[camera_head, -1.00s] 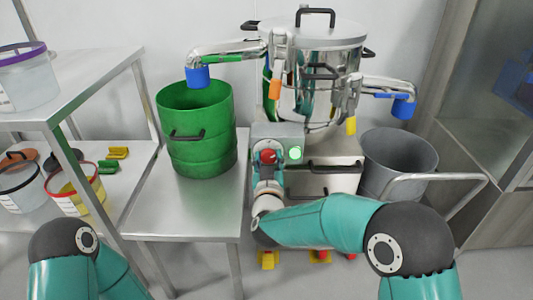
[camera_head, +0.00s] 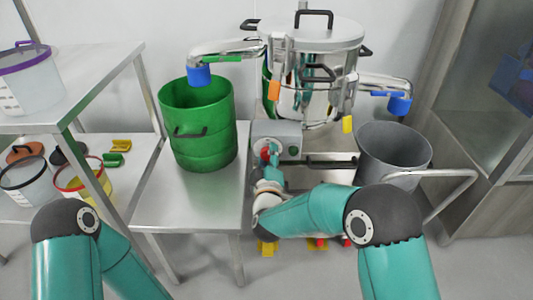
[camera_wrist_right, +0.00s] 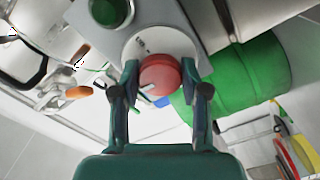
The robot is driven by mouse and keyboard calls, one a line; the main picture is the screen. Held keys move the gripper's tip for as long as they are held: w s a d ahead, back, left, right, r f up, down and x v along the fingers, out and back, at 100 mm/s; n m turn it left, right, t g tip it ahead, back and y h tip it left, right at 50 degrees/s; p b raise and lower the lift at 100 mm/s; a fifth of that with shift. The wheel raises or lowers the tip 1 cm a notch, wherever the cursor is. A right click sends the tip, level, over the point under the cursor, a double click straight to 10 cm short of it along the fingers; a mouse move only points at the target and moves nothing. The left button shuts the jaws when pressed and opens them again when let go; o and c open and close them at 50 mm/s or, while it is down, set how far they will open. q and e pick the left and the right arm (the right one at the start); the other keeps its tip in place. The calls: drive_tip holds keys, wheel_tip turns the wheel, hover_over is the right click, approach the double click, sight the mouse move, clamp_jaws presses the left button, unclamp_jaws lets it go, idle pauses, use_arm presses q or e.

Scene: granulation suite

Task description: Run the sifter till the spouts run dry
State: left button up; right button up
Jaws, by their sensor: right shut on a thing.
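The steel sifter (camera_head: 325,38) stands at the back with a handled lid and two blue-ended spouts. The left spout (camera_head: 199,75) is over a green drum (camera_head: 200,130), the right spout (camera_head: 399,103) over a grey bin (camera_head: 395,155). No material shows falling from either spout. My right gripper (camera_head: 271,158) is at the control box (camera_head: 287,133). The right wrist view shows its fingers either side of the red button (camera_wrist_right: 160,75), shut on it. The green button (camera_wrist_right: 112,10) beside it looks dark there. My left gripper is out of view.
The green drum stands on a steel table (camera_head: 190,210). At the left, a shelf unit (camera_head: 100,70) holds lidded tubs and scoops. A bent metal handle (camera_head: 450,175) projects near the grey bin. A glass-fronted cabinet (camera_head: 490,120) stands at the right.

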drive_tip(key=shift+a+f+n, duration=0.1)
drive_tip(key=shift+a+n, duration=0.05)
drive_tip(key=shift+n, duration=0.45)
drive_tip(key=o, duration=1.1)
drive_tip(key=shift+o, duration=0.2)
drive_tip(key=s, duration=1.2)
